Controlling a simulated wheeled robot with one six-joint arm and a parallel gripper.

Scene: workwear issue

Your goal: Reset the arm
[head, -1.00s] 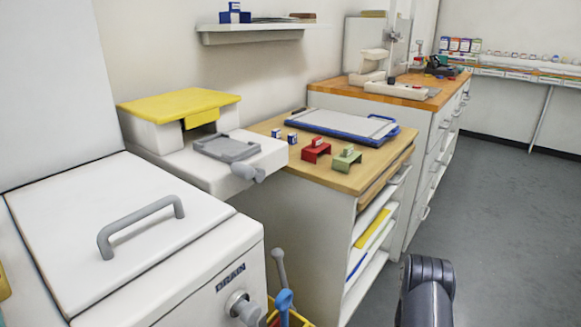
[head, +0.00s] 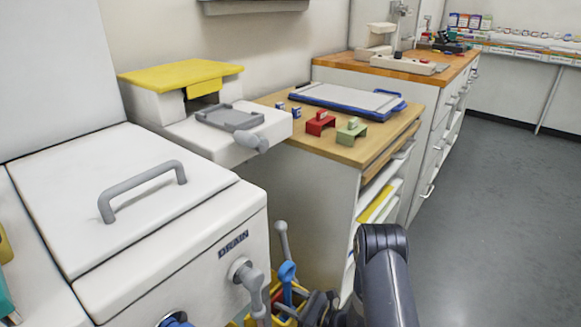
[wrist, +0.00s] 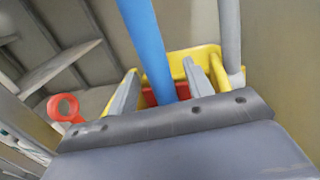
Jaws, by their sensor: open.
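My gripper (wrist: 160,75) is open in the wrist view, its two grey fingers pointing toward a yellow bin (wrist: 207,54). A blue handle (wrist: 145,35) runs up between the fingers, across the middle of that view. I cannot tell whether the fingers touch it. In the head view my gripper is low at the bottom edge, partly cut off, beside the bin. The blue handle also shows there (head: 287,273), standing beside a grey handle (head: 282,240).
A white unit marked DRAIN (head: 215,265) with a lid handle (head: 145,188) stands left of the bin. A wooden-topped cabinet (head: 350,152) carries a red block (head: 320,124), a green block (head: 351,133) and a blue-edged tray (head: 345,99). Grey floor (head: 490,220) is clear at right.

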